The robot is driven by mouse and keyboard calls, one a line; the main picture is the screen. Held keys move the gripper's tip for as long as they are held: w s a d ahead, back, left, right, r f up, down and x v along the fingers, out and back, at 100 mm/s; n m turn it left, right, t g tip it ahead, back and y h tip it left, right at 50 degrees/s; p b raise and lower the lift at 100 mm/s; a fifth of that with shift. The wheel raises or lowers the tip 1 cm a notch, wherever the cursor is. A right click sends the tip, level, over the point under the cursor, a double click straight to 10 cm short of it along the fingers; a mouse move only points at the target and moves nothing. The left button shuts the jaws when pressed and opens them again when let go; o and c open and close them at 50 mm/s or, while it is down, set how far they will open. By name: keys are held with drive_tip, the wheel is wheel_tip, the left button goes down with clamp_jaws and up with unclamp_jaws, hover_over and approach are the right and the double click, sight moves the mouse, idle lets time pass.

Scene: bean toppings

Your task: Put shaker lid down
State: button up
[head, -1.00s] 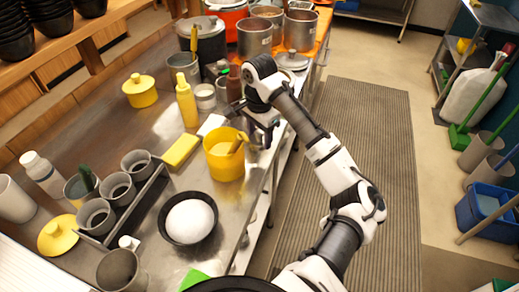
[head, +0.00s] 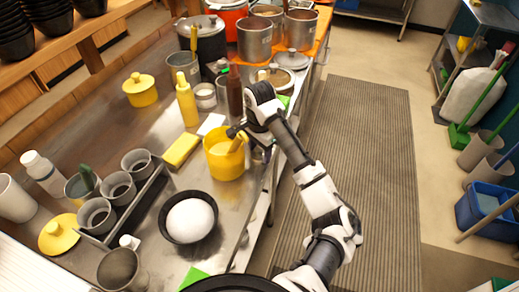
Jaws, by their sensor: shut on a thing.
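My gripper (head: 238,131) is at the end of the white and dark grey arm, just above the right rim of a yellow pot (head: 222,163) near the table's right edge. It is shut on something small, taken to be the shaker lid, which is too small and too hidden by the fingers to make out. A grey metal vessel (head: 259,153), possibly the shaker, shows partly beside the yellow pot, below the gripper. The steel table (head: 150,140) is under them.
A yellow sponge-like block (head: 181,150), a white block (head: 211,124) and a yellow bottle (head: 187,104) stand left of the gripper. A black bowl (head: 165,228) with white contents is in front. A brown bottle (head: 235,95) stands behind. Bare steel lies on the left-middle.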

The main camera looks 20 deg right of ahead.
sight(259, 148)
drive_tip(key=o, duration=0.7)
drive_tip(key=shift+f, duration=0.1)
wheel_tip(259, 148, up, 12)
drive_tip(key=shift+r, duration=0.15)
idle(0.5)
